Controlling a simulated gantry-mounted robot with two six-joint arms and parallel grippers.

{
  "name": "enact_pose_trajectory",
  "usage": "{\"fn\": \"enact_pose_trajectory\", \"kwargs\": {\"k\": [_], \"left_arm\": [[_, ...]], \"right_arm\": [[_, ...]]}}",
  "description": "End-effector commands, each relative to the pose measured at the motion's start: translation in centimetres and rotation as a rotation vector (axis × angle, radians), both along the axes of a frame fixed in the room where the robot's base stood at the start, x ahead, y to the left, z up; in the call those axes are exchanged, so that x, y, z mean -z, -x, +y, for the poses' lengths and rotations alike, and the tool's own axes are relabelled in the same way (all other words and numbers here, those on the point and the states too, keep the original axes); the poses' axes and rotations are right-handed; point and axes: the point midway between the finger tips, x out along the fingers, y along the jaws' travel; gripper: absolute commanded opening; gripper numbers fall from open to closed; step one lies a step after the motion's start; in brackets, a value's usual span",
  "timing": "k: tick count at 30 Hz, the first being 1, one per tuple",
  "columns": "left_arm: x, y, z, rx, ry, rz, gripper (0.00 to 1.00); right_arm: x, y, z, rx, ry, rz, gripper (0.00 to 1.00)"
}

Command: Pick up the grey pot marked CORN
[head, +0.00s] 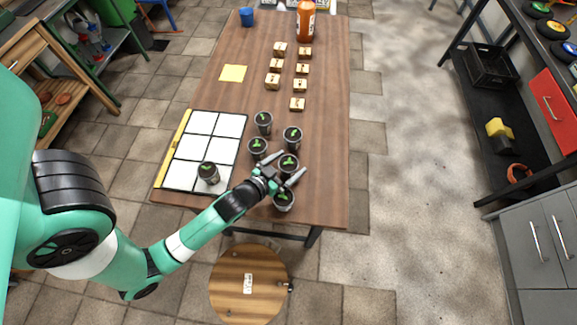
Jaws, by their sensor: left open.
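Several small grey pots with green sprouts stand on the wooden table. They include a back pot (264,124), a right pot (292,140), a left pot (257,150) and a front pot (284,202). Another pot (208,173) stands on the white grid board. No marking on any pot is legible, so I cannot tell which is CORN. My left gripper (290,164) is open, its fingers on either side of a pot (288,160) in the cluster; I cannot tell whether they touch it. My right gripper is not in view.
The white grid board (226,126) with a yellow edge lies at the left. Behind the pots are several small wooden blocks (274,80), a yellow note (233,73), an orange bottle (305,22) and a blue cup (246,17). A round stool (230,290) stands in front.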

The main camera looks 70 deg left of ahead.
Motion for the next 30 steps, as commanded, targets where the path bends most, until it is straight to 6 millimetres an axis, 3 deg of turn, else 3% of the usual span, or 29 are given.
{"fn": "enact_pose_trajectory", "kwargs": {"k": [4, 18, 30], "left_arm": [[0.0, 0.0, 0.0, 0.0, 0.0, 0.0, 1.0], [0.0, 0.1, 0.0, 0.0, -0.001, 0.0, 0.15], [-1.1, 0.0, -0.1, 0.002, -0.001, -0.002, 0.14]], "right_arm": [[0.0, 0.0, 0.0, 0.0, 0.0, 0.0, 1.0], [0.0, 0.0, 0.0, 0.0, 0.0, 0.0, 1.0], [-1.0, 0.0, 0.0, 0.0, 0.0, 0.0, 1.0]]}}
